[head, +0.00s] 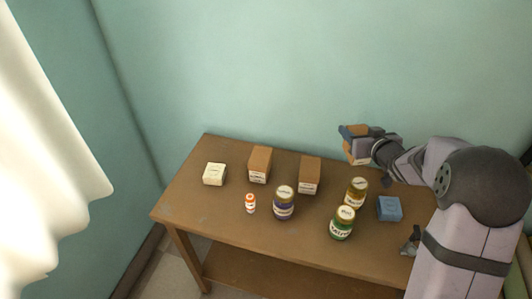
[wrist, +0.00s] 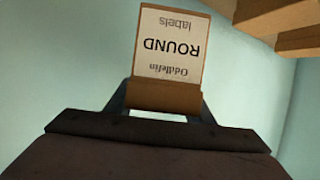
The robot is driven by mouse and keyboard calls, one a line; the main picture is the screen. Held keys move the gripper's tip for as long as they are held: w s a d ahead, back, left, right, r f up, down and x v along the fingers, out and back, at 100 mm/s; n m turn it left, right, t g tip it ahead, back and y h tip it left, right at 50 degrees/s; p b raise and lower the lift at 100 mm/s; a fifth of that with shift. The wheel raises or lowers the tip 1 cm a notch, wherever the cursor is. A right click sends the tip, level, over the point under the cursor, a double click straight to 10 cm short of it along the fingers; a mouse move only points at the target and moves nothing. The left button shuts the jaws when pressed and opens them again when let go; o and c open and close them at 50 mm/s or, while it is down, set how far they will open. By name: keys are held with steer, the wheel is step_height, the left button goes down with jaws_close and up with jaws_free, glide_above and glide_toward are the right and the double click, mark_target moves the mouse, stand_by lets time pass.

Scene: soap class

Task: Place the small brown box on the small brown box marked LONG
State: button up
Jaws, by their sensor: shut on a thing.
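My gripper (head: 360,136) is raised above the back right of the table, shut on a small brown box (head: 357,152). In the wrist view the held brown box (wrist: 165,95) has a white label reading "Oddlefin ROUND labels", upside down in that picture. Two other small brown boxes stand apart on the table: one at the back left (head: 260,163) and one nearer the middle (head: 309,172). Each has a white label on its front, too small to read, so I cannot tell which is marked LONG. The held box is to the right of both and higher.
A cream box (head: 214,174) stands at the left. In front are a small orange-and-white bottle (head: 250,204), a purple jar (head: 284,204), a green jar (head: 343,223) and a yellow jar (head: 356,192). A blue box (head: 389,208) lies at the right. The wooden table's (head: 190,205) front left is clear.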

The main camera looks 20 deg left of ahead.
steer(key=s+a+r+n+g+y+p, duration=0.1)
steer(key=s+a+r+n+y, duration=0.15)
steer(key=a, duration=1.05)
step_height(320, 180, up, 4)
steer(key=n+g+y+p, duration=0.2)
glide_above(255, 149)
steer(key=shift+r, duration=0.2)
steer(key=shift+f+b, duration=0.4)
steer(key=shift+f, duration=4.6)
